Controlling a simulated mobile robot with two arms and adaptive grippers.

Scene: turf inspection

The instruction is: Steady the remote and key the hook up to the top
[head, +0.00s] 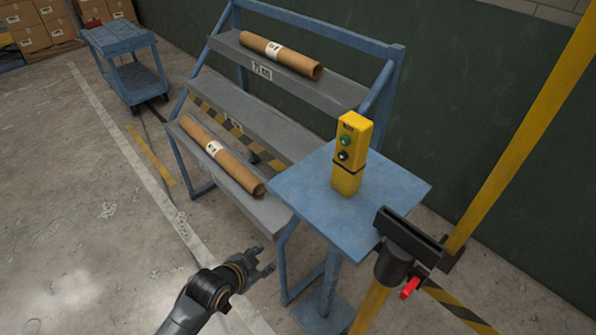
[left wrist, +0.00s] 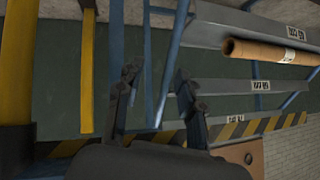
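The remote (head: 350,153) is a yellow box with a green button and a dark button on its face. It stands upright on a small blue pedestal table (head: 400,188) in the head view. My left gripper (head: 265,262) is low in front of the rack, below and left of the table, apart from the remote. In the left wrist view its two fingers (left wrist: 155,82) are spread with nothing between them. The remote cannot be made out in that view. I see no hook. My right gripper is not in view.
A blue and grey rack (head: 235,107) with brown rolls stands left of the table. A yellow post with a black head (head: 405,238) and red lever stands close in front of the table. Another yellow post (head: 530,130) rises at right.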

